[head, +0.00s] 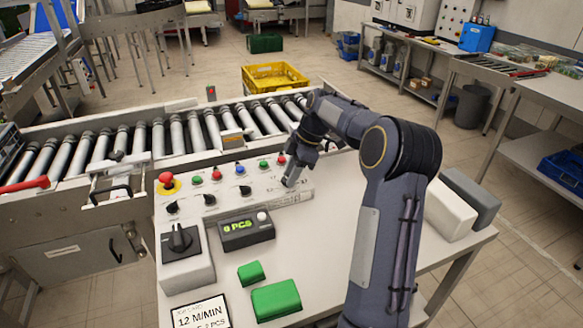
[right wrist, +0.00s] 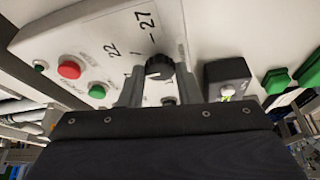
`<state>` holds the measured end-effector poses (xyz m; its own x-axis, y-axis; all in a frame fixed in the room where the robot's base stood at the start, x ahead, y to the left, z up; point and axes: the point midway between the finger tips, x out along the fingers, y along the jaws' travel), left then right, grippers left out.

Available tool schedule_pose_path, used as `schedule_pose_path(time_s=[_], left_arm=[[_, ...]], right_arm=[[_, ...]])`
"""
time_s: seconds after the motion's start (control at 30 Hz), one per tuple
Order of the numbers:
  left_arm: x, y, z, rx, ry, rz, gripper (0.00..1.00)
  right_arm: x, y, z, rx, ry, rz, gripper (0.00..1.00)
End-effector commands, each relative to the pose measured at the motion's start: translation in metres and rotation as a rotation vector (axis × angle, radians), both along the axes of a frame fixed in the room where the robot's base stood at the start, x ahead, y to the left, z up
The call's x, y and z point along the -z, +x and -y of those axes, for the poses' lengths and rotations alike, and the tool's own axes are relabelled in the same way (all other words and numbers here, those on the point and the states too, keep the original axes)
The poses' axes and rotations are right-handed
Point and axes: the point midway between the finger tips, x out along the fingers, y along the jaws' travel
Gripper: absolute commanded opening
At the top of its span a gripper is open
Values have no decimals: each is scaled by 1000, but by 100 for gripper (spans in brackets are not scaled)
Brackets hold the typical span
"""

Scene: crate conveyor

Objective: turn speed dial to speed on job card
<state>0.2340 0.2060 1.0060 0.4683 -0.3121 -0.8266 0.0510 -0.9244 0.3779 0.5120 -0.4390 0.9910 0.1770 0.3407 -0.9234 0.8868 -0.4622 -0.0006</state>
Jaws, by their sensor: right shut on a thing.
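The job card (head: 199,315) lies at the front left of the control bench and reads 12 M/MIN, with a PCS line below that is cut off. The speed dial (right wrist: 158,67) is a small black knob on the white panel (head: 236,174), with 22 and 27 legible on its scale in the right wrist view. My right gripper (head: 293,178) is at the panel's right end, its fingers shut on either side of the dial. The gripper hides the dial in the head view, and I cannot read the dial's exact setting. My left gripper is not in view.
The panel also carries a red emergency stop (head: 166,179), several coloured buttons and black knobs. A rotary switch box (head: 186,262), a counter (head: 246,230) reading 0 PCS and green blocks (head: 276,299) stand in front. The roller conveyor (head: 178,136) runs behind.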

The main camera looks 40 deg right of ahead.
Motion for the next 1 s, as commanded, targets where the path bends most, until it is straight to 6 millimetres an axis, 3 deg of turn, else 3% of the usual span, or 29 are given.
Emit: schedule_pose_path(time_s=[1.0], left_arm=[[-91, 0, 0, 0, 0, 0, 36]], right_arm=[[-4, 11, 0, -967, -1, 1, 8]])
